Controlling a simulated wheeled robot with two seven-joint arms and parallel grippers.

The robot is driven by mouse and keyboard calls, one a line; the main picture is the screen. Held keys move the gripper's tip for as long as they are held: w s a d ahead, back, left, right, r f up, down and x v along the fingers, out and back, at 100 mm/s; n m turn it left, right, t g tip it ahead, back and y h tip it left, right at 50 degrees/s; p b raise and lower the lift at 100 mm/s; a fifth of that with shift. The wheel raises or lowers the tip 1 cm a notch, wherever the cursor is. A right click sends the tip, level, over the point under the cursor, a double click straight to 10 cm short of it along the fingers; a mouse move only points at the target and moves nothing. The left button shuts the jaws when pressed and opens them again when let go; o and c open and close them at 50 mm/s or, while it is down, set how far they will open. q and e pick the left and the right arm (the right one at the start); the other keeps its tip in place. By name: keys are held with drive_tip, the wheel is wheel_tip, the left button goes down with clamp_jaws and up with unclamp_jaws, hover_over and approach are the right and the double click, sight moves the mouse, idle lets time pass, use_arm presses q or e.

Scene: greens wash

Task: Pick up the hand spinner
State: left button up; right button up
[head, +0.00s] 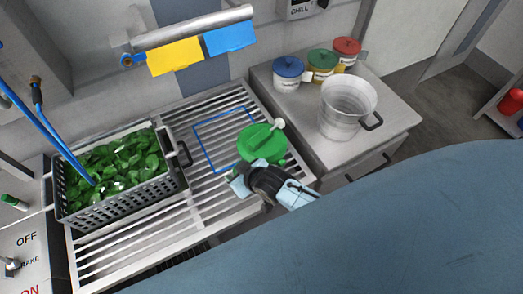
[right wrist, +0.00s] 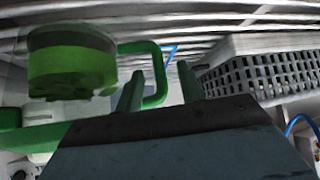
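The hand spinner (head: 262,142) is a green-lidded round pot with a pale crank knob. It stands upright on the slatted steel drainboard, beside a blue outlined square. My right gripper (head: 257,170) is at its near side in the head view. In the right wrist view the spinner's green side handle (right wrist: 158,72) shows between the two spread fingers of my right gripper (right wrist: 158,88). The fingers look apart from the handle, and I cannot tell if either touches it. My left gripper is not in view.
A grey perforated crate (head: 125,193) of green leaves stands left of the spinner. A steel pot (head: 347,108) and tubs with blue (head: 288,72), green (head: 322,64) and red (head: 346,50) lids stand on the right counter. Bare slats (head: 185,205) lie between crate and spinner.

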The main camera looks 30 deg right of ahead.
drive_tip(key=shift+c, duration=0.5)
clamp_jaws()
drive_tip(key=shift+r, duration=0.15)
